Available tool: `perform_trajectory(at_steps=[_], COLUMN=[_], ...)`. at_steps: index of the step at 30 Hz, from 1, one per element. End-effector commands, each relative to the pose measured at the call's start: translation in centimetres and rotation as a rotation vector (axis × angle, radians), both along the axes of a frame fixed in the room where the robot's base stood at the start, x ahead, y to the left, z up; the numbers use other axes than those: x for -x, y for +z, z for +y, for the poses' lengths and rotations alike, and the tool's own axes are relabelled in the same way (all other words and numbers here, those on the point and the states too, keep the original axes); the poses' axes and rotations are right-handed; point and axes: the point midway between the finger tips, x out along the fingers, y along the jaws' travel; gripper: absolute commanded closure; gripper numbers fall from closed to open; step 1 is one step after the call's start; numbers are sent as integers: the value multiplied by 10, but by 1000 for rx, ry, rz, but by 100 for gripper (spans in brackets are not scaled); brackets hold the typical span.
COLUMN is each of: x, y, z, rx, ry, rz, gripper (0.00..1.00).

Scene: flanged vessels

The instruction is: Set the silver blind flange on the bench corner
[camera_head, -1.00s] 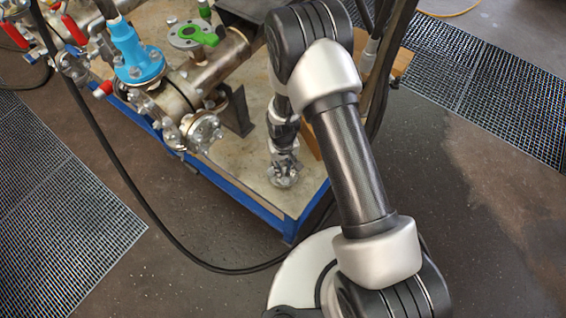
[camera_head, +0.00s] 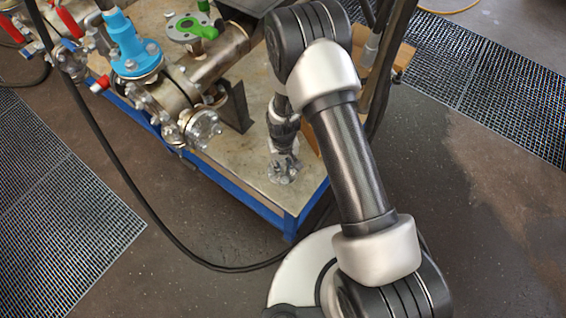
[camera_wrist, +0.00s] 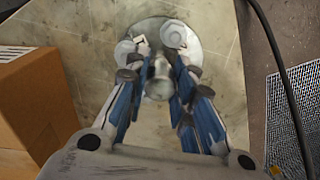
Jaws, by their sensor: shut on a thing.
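The silver blind flange (camera_wrist: 200,42) shows in the wrist view as a round disc at the top, with a stub or knob (camera_wrist: 158,82) standing up between my fingers. My gripper (camera_wrist: 158,58) is shut on it, with a fingertip on each side. In the head view my gripper (camera_head: 284,168) is low over the front corner of the bench (camera_head: 262,188), which has a blue edge. The flange is small and partly hidden by the fingers there. I cannot tell whether the flange touches the bench top.
A cardboard box (camera_wrist: 32,108) stands left of my gripper in the wrist view. A black cable (camera_head: 125,190) hangs in front.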

Motion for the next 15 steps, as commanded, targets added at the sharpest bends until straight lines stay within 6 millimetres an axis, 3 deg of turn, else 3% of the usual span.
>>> perform_trajectory(at_steps=[5, 6, 15], x=[-1, -1, 0], y=[-3, -3, -4], z=[0, 0, 0], rx=[-1, -1, 0], ry=[0, 0, 0], rz=[-3, -3, -1], gripper=[100, 76, 56])
